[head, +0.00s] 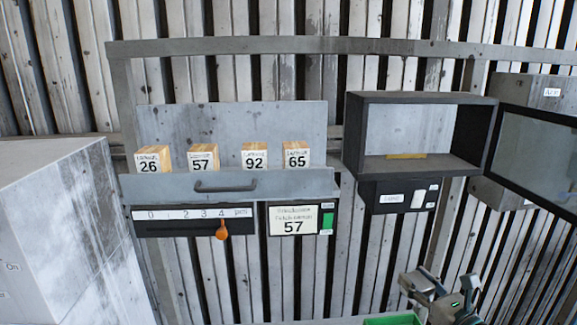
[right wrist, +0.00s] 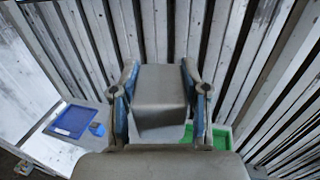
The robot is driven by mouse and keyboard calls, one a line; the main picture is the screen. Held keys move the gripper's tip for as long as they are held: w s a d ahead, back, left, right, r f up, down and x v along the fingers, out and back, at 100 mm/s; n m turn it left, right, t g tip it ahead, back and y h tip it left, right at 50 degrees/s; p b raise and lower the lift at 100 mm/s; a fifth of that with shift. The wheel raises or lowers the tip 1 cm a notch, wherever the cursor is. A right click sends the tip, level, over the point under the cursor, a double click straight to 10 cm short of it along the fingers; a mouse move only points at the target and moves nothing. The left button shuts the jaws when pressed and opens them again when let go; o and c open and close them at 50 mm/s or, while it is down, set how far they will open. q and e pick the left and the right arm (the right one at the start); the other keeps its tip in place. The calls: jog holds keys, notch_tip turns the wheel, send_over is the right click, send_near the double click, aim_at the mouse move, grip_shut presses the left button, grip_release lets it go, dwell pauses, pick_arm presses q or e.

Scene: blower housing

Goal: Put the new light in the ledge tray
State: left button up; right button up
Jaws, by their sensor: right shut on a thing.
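My right gripper (head: 440,288) is low at the right in the head view. In the right wrist view, its two blue-lined fingers (right wrist: 160,92) are shut on a plain grey block (right wrist: 160,85), held in front of the ribbed wall. I cannot tell whether this block is the new light. A green tray (head: 392,319) shows at the bottom edge of the head view, beside the gripper. It also shows behind the right finger in the wrist view (right wrist: 220,138). A blue tray (right wrist: 75,119) lies on a pale ledge at the left there. My left gripper is not in view.
Several numbered boxes (head: 202,158) stand on a grey shelf (head: 225,186) with a handle. Below are a scale with an orange knob (head: 221,231) and a panel reading 57 (head: 293,221). An open dark-framed cabinet (head: 408,97) has its door (head: 540,150) swung right. A grey housing (head: 70,220) stands left.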

jog(key=s+a+f+y, duration=0.1)
jog(key=s+a+f, duration=0.1)
jog(key=f, duration=0.7)
jog(key=s+a+f+n, duration=0.1)
jog(key=a+f, duration=0.3)
jog(key=f, duration=0.6)
jog(key=s+a+f+g+y, duration=0.1)
jog(key=s+a+f, duration=0.2)
jog(key=f, duration=0.7)
jog(key=shift+f+n+y, duration=0.1)
jog(key=shift+n+y, duration=0.2)
jog(key=shift+n, duration=0.1)
jog(key=shift+w+d+f, duration=0.15)
jog(key=shift+f, duration=0.25)
